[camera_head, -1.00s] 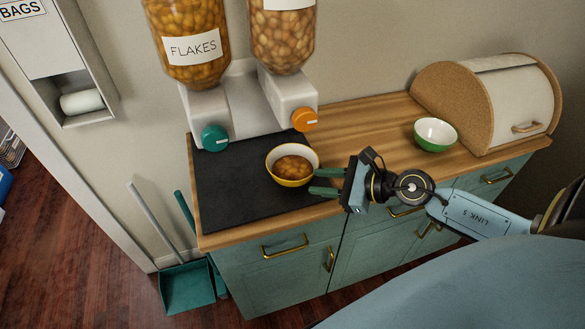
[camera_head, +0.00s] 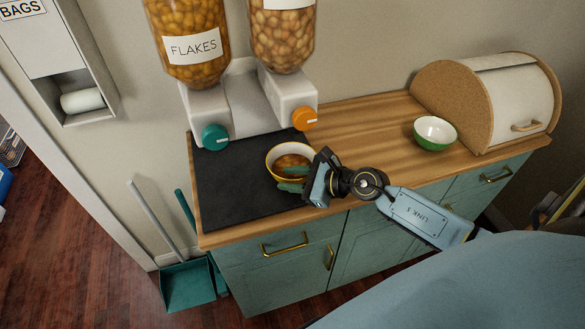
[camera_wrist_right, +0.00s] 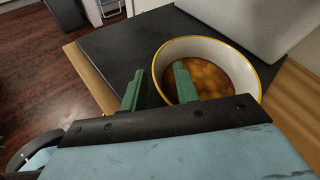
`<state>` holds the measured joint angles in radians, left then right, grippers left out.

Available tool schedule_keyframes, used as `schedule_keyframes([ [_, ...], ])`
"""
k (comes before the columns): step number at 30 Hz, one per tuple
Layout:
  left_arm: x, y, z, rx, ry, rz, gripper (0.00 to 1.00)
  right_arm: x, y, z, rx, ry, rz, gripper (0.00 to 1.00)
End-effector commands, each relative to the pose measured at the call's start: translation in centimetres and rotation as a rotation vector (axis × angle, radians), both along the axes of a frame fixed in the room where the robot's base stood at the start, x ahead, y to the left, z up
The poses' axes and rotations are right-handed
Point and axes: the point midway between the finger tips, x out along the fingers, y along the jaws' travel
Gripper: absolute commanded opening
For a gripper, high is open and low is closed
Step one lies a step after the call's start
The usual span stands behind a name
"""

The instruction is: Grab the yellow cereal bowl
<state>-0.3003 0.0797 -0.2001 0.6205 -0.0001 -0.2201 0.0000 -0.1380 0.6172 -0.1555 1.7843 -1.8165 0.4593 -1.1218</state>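The yellow cereal bowl (camera_head: 272,155), white inside with a yellow rim, stands upright on the black mat (camera_head: 225,195) under the dispensers. It holds brown cereal. In the right wrist view the bowl (camera_wrist_right: 232,56) is ahead and to the right. My right gripper (camera_head: 281,179) is open at the bowl's near side. In the wrist view its green fingers (camera_wrist_right: 158,76) lie on either side of the near-left wall, one over the inside and one outside. Contact with the wall cannot be told. My left gripper is not in view.
Two cereal dispensers, with a teal knob (camera_head: 215,138) and an orange knob (camera_head: 305,119), stand behind the bowl. A green bowl (camera_head: 435,133) and a bread box (camera_head: 515,100) are at the right. The wooden counter (camera_head: 370,130) between is clear.

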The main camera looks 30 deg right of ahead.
Motion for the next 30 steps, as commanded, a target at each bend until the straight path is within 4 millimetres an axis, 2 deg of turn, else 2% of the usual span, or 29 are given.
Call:
schedule_keyframes([
  [4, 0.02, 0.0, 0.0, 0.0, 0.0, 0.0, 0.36, -0.02, -0.02, 0.0, 0.0, 0.0, 0.0, 0.28],
  [9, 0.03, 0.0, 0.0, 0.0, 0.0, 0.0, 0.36, -0.04, -0.02, -0.01, 0.0, 0.0, 0.0, 0.06],
  [11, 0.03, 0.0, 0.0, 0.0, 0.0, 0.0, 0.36, -0.05, -0.03, -0.01, 0.0, 0.001, 0.001, 0.0],
  [30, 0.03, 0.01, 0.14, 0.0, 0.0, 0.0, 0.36, -0.1, -0.1, 0.17, -0.002, 0.003, 0.0, 0.0],
])
